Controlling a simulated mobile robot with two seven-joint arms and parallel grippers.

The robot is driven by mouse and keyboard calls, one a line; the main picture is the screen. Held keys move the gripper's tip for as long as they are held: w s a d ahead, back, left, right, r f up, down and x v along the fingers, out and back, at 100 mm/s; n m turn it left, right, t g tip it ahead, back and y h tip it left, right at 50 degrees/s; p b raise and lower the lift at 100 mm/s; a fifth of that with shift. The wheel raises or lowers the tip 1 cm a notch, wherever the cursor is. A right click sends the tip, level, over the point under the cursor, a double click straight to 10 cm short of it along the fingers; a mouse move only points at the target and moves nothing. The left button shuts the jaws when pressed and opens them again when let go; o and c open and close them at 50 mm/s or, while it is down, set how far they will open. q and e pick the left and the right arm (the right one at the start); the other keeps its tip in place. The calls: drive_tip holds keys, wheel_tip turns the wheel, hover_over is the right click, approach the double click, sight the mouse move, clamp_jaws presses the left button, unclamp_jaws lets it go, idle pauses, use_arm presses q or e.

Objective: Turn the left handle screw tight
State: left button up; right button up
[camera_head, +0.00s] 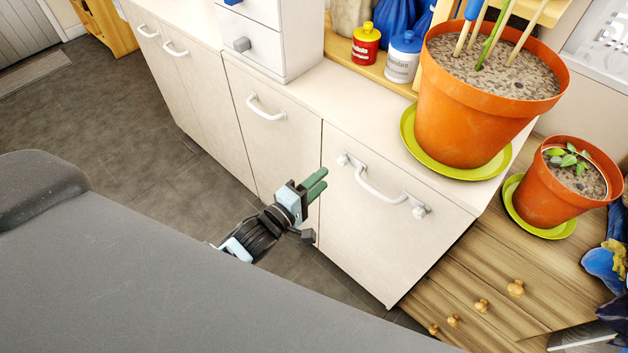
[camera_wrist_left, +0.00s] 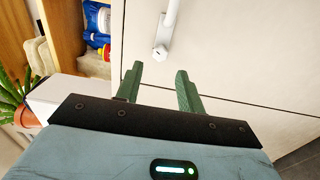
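A white bar handle (camera_head: 380,188) is on the cream cabinet door (camera_head: 372,235) in the head view. Its left screw (camera_head: 343,159) is a small white knob at the upper left end. A similar right screw (camera_head: 419,212) is at the other end. My left gripper (camera_head: 324,178) has green fingers and is just left of the left screw, apart from it. In the left wrist view the fingers (camera_wrist_left: 159,70) are spread with nothing between them. The left screw (camera_wrist_left: 160,52) shows just beyond the fingertips, roughly centred between them. My right gripper is not in view.
A large orange pot (camera_head: 485,115) on a green saucer stands on the counter above the door. A smaller orange pot (camera_head: 562,195) stands on the wooden cabinet to the right. A white drawer unit (camera_head: 275,45) is on the counter. Floor (camera_head: 130,120) is free at the left.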

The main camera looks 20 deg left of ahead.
sight(340, 163)
use_arm(q)
drive_tip(key=b+x, duration=0.1)
drive_tip(key=x, duration=0.4)
drive_tip(key=shift+w+d+f+b, duration=0.1)
drive_tip(key=shift+w+d+b, duration=0.05)
drive_tip(key=shift+w+b, duration=0.3)
drive_tip(key=shift+w+d, duration=0.1)
drive_tip(key=shift+w, duration=0.3)
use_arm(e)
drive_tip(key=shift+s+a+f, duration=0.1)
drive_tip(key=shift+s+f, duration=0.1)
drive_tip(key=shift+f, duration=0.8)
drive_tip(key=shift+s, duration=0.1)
